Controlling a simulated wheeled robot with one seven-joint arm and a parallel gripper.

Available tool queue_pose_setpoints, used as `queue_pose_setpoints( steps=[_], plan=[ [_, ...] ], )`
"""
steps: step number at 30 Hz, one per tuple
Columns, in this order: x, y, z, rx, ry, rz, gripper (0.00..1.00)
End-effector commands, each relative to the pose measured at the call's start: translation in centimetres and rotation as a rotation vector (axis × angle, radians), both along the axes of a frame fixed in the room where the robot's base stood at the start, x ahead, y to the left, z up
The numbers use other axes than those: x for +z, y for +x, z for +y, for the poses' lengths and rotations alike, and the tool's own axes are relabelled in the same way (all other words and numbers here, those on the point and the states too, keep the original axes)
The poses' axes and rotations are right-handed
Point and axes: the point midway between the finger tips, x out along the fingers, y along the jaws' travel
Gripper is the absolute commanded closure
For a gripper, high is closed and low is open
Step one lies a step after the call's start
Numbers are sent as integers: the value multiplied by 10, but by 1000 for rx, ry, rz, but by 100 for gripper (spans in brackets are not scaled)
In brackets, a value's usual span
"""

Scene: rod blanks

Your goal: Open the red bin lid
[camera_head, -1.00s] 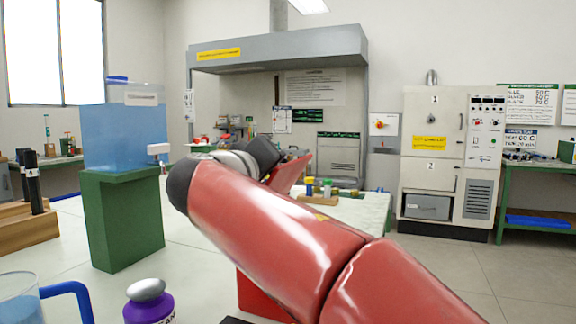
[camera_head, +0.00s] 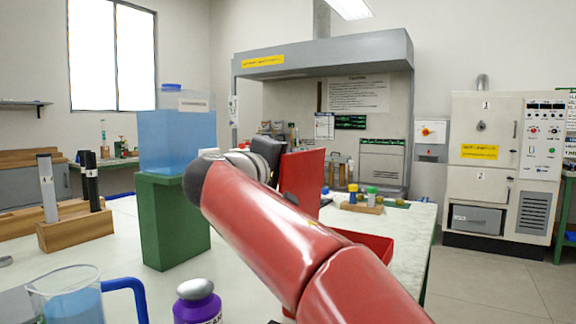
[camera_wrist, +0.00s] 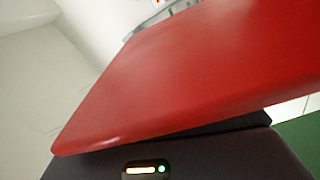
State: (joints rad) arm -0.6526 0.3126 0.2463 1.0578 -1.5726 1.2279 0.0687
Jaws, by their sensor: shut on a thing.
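The red bin lid (camera_head: 305,180) stands raised and nearly upright behind my arm in the head view. The red bin (camera_head: 372,243) shows below and to the right of it, with part of its rim and open inside visible; my arm hides the rest. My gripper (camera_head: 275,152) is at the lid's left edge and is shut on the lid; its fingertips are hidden. In the wrist view the lid (camera_wrist: 180,75) is a large red tilted panel across the middle, right against the dark gripper body at the bottom.
A blue water tank (camera_head: 180,140) on a green stand (camera_head: 172,222) is left of my arm. A purple bottle (camera_head: 197,303) and a glass jug (camera_head: 70,300) stand close in front. Small capped bottles on a wooden block (camera_head: 362,207) sit beyond the bin.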

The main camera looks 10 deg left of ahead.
Motion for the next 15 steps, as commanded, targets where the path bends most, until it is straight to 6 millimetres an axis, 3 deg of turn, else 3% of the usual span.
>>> queue_pose_setpoints(
  steps=[8,9,14,15],
  plan=[
    [-1,0,1,2,1,2,100],
    [-1,0,1,2,1,2,88],
    [-1,0,1,2,1,2,67],
    [-1,0,1,1,0,1,67]
  ],
)
